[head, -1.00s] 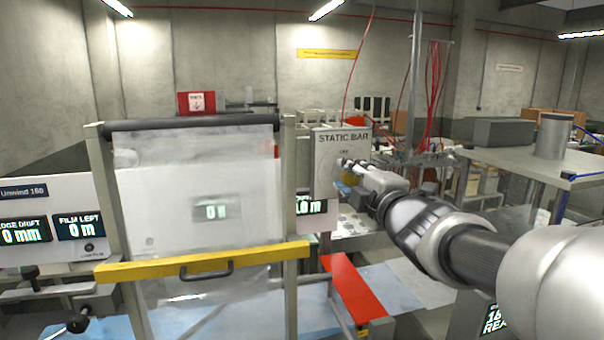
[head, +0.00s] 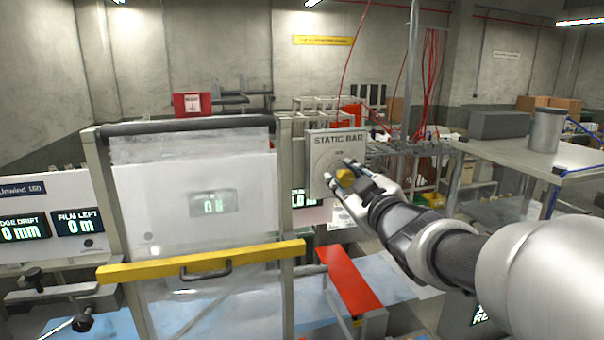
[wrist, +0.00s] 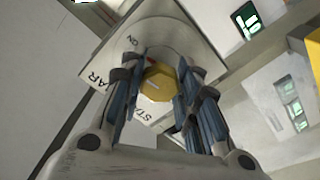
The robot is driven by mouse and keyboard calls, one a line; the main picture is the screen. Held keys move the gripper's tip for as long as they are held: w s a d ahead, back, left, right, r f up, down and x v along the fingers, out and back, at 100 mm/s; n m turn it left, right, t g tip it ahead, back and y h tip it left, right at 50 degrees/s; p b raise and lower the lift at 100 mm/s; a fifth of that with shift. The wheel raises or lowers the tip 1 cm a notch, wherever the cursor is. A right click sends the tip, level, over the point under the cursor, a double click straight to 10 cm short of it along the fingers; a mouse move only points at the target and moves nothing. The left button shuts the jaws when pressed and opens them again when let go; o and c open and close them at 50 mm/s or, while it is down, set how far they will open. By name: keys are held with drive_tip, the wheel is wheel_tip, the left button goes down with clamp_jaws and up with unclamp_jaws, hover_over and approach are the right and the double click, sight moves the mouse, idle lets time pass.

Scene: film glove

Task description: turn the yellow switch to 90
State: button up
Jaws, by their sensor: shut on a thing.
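The yellow switch (head: 345,178) is a knob on the grey panel marked STATIC BAR (head: 322,146), to the right of the film frame. My gripper (head: 342,180) reaches it from the right and is shut on it. In the wrist view the yellow switch (wrist: 158,84) sits between the fingers of my gripper (wrist: 165,85), with a finger on either side. A small red mark and the word ON show on the panel (wrist: 140,35) beyond the knob. The fingers hide part of the dial, so I cannot read the knob's angle.
A frame with clear film and a yellow bar (head: 200,262) stands left of the panel. A red slanted plate (head: 348,280) lies below my arm. A grey table with a canister (head: 545,130) stands at the right.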

drive_tip(key=shift+m, duration=0.7)
drive_tip(key=o, duration=1.1)
drive_tip(key=s, duration=0.4)
drive_tip(key=s+d, duration=0.1)
drive_tip(key=s, duration=0.3)
drive_tip(key=s+d, duration=0.1)
drive_tip(key=s, duration=0.2)
drive_tip(key=shift+s+d, duration=0.15)
drive_tip(key=shift+s, duration=0.25)
